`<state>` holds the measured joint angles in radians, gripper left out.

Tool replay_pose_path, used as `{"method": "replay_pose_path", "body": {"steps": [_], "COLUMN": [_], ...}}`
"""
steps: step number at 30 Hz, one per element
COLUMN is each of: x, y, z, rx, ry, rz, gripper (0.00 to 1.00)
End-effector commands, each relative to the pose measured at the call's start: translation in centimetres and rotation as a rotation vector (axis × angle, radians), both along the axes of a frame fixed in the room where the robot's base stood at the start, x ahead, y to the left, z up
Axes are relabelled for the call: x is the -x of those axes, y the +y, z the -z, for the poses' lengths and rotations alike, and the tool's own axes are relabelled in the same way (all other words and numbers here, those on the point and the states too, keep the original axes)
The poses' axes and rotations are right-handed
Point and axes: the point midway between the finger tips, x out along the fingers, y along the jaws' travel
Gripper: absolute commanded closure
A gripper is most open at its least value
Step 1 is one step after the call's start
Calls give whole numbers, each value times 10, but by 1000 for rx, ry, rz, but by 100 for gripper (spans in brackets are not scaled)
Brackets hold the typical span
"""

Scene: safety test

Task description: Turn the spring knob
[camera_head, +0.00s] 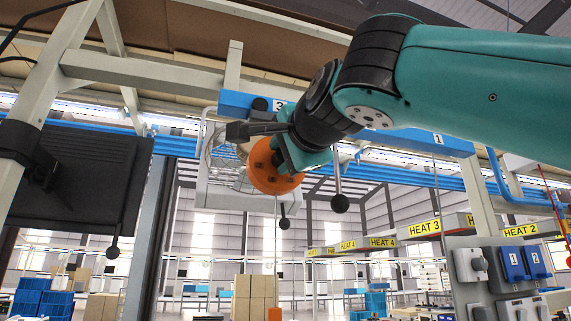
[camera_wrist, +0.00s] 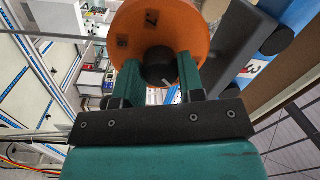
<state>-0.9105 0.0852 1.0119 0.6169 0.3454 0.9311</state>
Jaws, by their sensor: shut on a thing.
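The spring knob looks to be the black round knob (camera_wrist: 158,66) at the centre of an orange disc (camera_wrist: 160,30) in the wrist view. My gripper (camera_wrist: 160,74) is shut on this knob, with one green finger on each side of it. In the head view the orange disc (camera_head: 266,178) hangs below a blue rail marked 3 (camera_head: 238,104). My gripper (camera_head: 285,160) reaches it from the upper right. There my gripper covers the knob and part of the disc.
Black balls on thin rods hang close by, one right of the disc (camera_head: 340,203) and one below it (camera_head: 284,223). A dark panel (camera_head: 85,180) stands at left. A grey switch panel (camera_head: 497,275) is at lower right. Open hall lies below.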

Motion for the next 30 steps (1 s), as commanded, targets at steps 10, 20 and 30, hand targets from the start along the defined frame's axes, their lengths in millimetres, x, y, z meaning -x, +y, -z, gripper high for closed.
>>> {"method": "replay_pose_path", "body": {"steps": [10,20,30], "x": [0,0,0], "y": [0,0,0], "z": [0,-1,0], "rx": [-122,-140,-138], "ry": [33,39,39], "rz": [0,0,1], "gripper": [88,88,38]}}
